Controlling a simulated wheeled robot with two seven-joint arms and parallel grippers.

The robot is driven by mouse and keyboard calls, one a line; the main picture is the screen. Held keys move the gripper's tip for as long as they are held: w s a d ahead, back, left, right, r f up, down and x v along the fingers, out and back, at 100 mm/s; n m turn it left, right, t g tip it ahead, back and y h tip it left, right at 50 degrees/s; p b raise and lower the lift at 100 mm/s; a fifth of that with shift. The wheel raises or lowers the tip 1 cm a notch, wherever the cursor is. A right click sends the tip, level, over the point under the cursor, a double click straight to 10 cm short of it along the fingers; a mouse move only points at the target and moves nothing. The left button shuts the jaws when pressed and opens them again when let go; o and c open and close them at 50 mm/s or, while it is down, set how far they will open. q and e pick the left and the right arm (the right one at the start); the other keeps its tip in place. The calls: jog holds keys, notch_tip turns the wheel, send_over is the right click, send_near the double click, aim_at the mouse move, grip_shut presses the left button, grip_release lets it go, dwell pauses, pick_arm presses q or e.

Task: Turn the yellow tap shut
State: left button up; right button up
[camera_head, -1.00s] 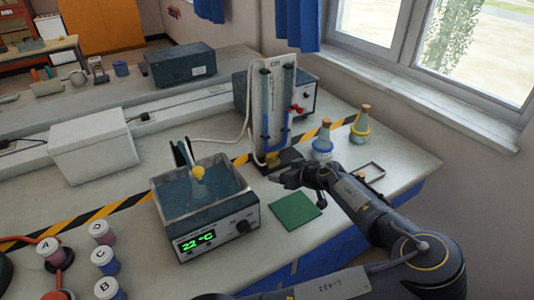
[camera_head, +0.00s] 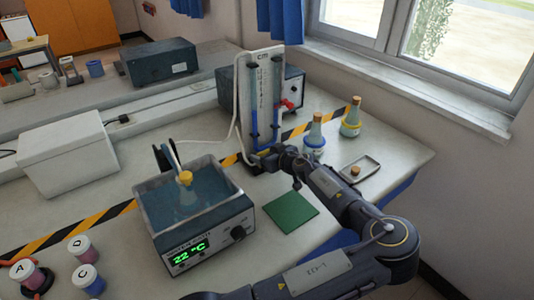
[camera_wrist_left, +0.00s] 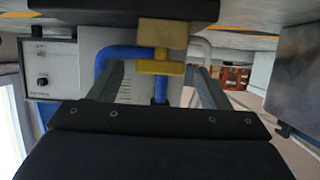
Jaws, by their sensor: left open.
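The yellow tap (camera_wrist_left: 157,67) shows in the left wrist view as a T-shaped piece with its bar lying across the picture. It joins blue tubing, with a brass-coloured block (camera_wrist_left: 163,33) just above it. My left gripper (camera_wrist_left: 158,78) is open, with one finger on each side of the tap; I cannot tell whether either finger touches it. In the head view my left gripper (camera_head: 268,158) is at the foot of the upright tube board (camera_head: 262,95), beside the blue tubing, and largely hides the tap. My right gripper is not in view.
A water bath (camera_head: 195,232) reading 22 °C holds a flask left of my arm. A green mat (camera_head: 291,212) lies in front. Two corked flasks (camera_head: 315,135) (camera_head: 351,120) and a small tray (camera_head: 358,169) with a cork stand to the right. A grey instrument box (camera_head: 292,88) is behind.

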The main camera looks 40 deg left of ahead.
pick_arm(q)
jog(key=c, duration=1)
jog(key=shift+f, duration=0.1)
jog(key=shift+s+a+m+t+h+b, duration=0.1)
jog(key=shift+s+m+t+h+b, duration=0.15)
jog(key=shift+m+t+b, duration=0.3)
jog(key=shift+s+m+t+h+b, duration=0.1)
jog(key=shift+m+t+h+b, duration=0.3)
jog(key=shift+m+t, duration=0.25)
jog(key=shift+s+a+m+t+h+b, duration=0.2)
jog(key=shift+m+t+h+b, duration=0.2)
jog(key=shift+m+t+h, duration=0.65)
jog(key=shift+s+a+m+t+h+b, duration=0.15)
jog(key=shift+m+t+h+b, duration=0.4)
jog(key=shift+m+t, duration=0.8)
jog(key=shift+h, duration=0.35)
jog(key=o, duration=1)
